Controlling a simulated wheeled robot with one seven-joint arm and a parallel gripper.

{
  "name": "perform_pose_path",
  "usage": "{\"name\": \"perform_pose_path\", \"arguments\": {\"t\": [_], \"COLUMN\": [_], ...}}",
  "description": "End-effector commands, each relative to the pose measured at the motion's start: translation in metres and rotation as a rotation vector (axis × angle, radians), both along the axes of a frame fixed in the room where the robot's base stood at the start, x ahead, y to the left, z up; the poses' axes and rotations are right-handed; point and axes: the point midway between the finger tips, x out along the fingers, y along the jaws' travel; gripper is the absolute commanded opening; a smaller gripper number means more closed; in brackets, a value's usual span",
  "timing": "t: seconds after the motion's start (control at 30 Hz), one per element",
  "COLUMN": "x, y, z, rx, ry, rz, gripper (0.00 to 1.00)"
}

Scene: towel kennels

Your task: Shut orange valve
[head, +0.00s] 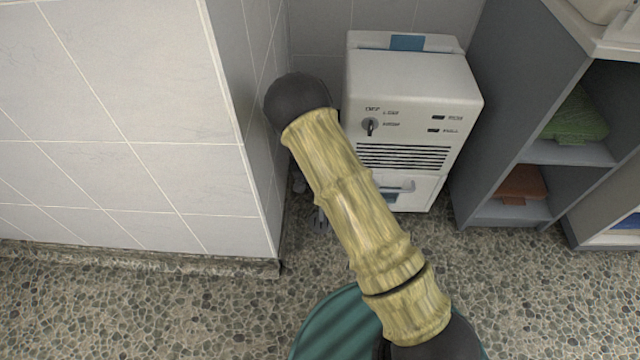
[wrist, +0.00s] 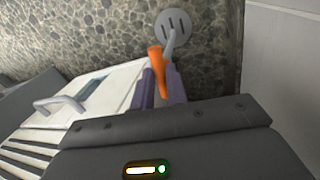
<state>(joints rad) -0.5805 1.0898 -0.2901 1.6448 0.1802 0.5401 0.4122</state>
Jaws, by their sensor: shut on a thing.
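The orange valve (wrist: 156,60) shows in the wrist view as a slim orange handle, close to a grey pipe that comes out of a round slotted drain cover (wrist: 172,27) in the floor. My gripper (wrist: 161,84) is shut on the orange handle, with a purple-grey finger on each side of it. The lower part of the handle lies between the fingers, so its exact turn is hard to tell. In the head view my arm hides the valve and most of the gripper.
A white appliance (head: 410,90) with a knob and a drawer stands beside the narrow gap by the tiled wall (head: 110,110). Grey shelves (head: 520,140) with folded towels stand to the right. Pebbled floor (head: 150,310) is clear at the front left.

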Motion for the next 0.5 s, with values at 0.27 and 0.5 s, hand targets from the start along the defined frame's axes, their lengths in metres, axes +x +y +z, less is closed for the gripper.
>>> {"name": "perform_pose_path", "arguments": {"t": [0.27, 0.5], "x": [0.0015, 0.0031], "y": [-0.0015, -0.0017], "z": [0.0068, 0.0057], "rx": [-0.003, -0.003], "ry": [0.001, 0.001], "rz": [-0.202, -0.426], "gripper": [0.0, 0.0]}}
